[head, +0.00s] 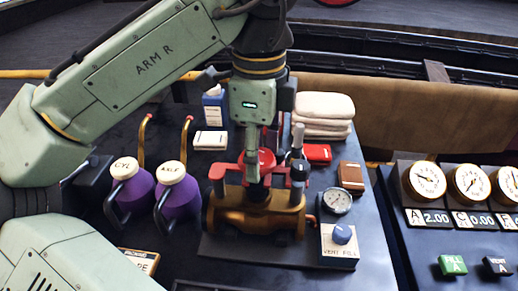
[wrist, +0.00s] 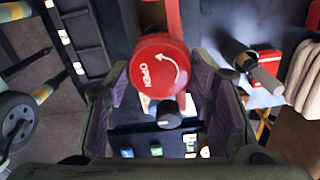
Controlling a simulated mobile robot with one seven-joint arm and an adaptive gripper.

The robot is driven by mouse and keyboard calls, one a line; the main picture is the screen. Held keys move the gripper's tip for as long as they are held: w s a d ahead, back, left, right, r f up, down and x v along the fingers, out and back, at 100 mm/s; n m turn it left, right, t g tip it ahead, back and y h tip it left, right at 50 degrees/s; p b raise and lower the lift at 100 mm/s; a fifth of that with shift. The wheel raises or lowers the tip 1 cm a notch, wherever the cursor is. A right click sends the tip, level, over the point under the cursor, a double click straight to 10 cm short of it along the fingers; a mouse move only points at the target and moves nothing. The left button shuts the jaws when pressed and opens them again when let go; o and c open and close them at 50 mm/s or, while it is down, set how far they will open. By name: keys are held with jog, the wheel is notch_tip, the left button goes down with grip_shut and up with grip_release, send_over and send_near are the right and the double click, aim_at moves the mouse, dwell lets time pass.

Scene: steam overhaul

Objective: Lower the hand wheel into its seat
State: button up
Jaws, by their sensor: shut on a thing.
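The red hand wheel (head: 219,171) is over the bronze valve body (head: 252,218) in the head view. In the wrist view its round red hub (wrist: 160,70), marked OPEN with a curved arrow, lies between my fingers, and a red spoke runs up from it. My gripper (head: 262,160) is shut on the hand wheel; its pads also show in the wrist view (wrist: 162,95). The seat is hidden under the wheel and gripper, so I cannot tell whether the wheel touches it.
Two purple cans (head: 180,198) stand at left. A pressure gauge (head: 337,201) and a blue-knobbed vent box (head: 340,245) are close at right. Folded cloths (head: 322,108), a red box (head: 317,153) and a brown box (head: 351,176) lie behind. A gauge panel (head: 440,210) is further right.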

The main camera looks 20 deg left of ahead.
jog(key=shift+f, duration=0.15)
jog(key=o, duration=1.5)
jog(key=shift+o, duration=0.5)
jog(key=shift+o, duration=1.1)
jog(key=shift+r, duration=3.35)
jog(key=shift+f, duration=0.1)
